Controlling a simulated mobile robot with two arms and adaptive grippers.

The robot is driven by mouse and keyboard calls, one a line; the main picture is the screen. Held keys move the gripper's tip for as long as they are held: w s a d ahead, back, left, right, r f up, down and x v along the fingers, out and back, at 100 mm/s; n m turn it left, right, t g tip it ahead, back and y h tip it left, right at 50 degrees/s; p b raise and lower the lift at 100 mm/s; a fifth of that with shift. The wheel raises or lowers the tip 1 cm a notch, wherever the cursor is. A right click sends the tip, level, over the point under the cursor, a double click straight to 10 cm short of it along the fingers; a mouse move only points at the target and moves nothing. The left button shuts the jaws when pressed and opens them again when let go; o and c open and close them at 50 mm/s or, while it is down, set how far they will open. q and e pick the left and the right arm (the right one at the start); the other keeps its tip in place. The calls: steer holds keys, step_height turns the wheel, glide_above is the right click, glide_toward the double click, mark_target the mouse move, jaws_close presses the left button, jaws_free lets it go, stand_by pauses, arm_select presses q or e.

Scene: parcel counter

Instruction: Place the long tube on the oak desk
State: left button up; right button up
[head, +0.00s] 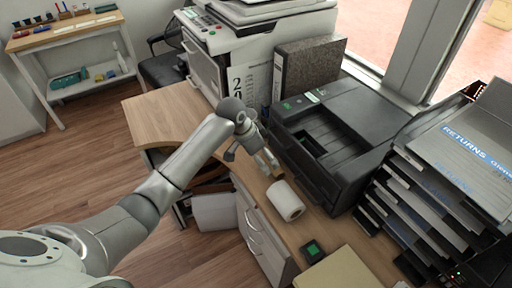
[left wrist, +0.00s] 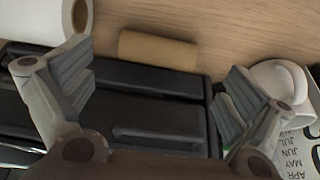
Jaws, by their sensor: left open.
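A short brown cardboard tube (left wrist: 158,50) lies on its side on the wooden desktop in the left wrist view, beside the black printer. No other tube shows clearly, and I cannot tell if this is the long one. In the head view it is mostly hidden by my gripper. My left gripper (head: 264,160) is over the oak desk (head: 152,112), beside the printer. In the left wrist view its open, empty fingers (left wrist: 155,92) are spread to either side of the tube, which appears beyond them and apart from them. My right gripper is not in view.
A white paper roll (head: 288,202) lies near the gripper. The black printer (head: 335,135), a grey binder (head: 308,75) and a large copier (head: 235,45) crowd the back. Stacked trays (head: 425,190) stand at right. The desk's left end is bare.

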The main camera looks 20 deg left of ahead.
arm_select(q)
steer(key=v, duration=0.5)
steer(key=shift+s, duration=0.1)
stand_by(0.3)
